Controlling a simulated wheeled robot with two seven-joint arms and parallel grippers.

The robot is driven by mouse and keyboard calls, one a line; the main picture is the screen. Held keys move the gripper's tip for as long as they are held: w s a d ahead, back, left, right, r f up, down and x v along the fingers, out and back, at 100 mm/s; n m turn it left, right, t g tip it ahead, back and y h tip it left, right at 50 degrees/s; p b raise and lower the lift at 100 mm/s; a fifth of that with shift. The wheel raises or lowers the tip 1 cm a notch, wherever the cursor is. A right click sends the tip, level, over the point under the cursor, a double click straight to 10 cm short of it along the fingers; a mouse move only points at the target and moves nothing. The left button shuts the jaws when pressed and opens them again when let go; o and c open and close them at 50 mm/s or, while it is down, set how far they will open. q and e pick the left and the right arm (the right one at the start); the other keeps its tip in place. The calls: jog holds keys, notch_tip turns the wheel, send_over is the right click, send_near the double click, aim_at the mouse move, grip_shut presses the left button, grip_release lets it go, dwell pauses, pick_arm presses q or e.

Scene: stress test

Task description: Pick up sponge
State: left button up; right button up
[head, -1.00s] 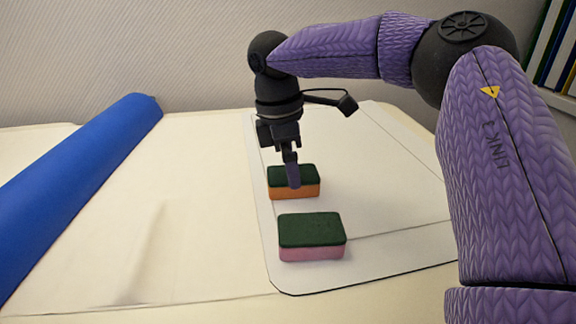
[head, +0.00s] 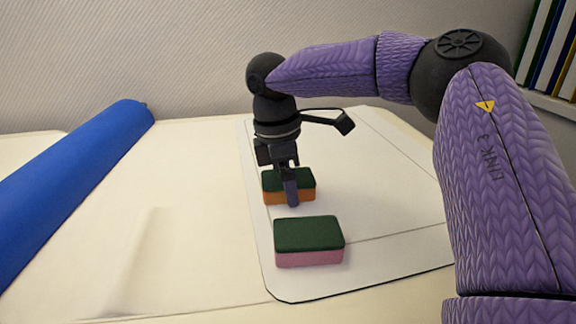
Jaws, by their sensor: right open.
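An orange sponge with a dark green top (head: 272,183) lies on the white mat (head: 375,280). A pink sponge with a dark green top (head: 309,240) lies on the same mat, nearer to me. My right gripper (head: 291,200) points down at the orange sponge, and its finger covers part of that sponge's top and front side. The jaws are open, though I see them edge-on and only one finger shows clearly. I cannot tell whether a finger touches the sponge. The pink sponge is apart from the gripper. My left gripper is not in view.
A long blue roll (head: 70,185) lies slantwise on the left of the pale table (head: 200,240). Upright folders (head: 555,55) stand on a shelf at the upper right. The table between roll and mat is clear, as is the mat's right part.

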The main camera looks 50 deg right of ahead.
jog(key=shift+f, duration=0.1)
jog(key=c, duration=1)
jog(key=shift+r, duration=0.3)
notch_tip(320, 180, up, 6)
jog(key=p, duration=0.3)
jog(key=shift+f+p, duration=0.2)
jog(key=shift+p, duration=0.1)
notch_tip(320, 180, up, 4)
jog(key=p, duration=0.3)
jog(key=shift+r, duration=0.25)
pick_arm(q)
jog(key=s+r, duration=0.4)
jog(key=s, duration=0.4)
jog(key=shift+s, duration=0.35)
pick_arm(e)
jog(key=shift+f, duration=0.1)
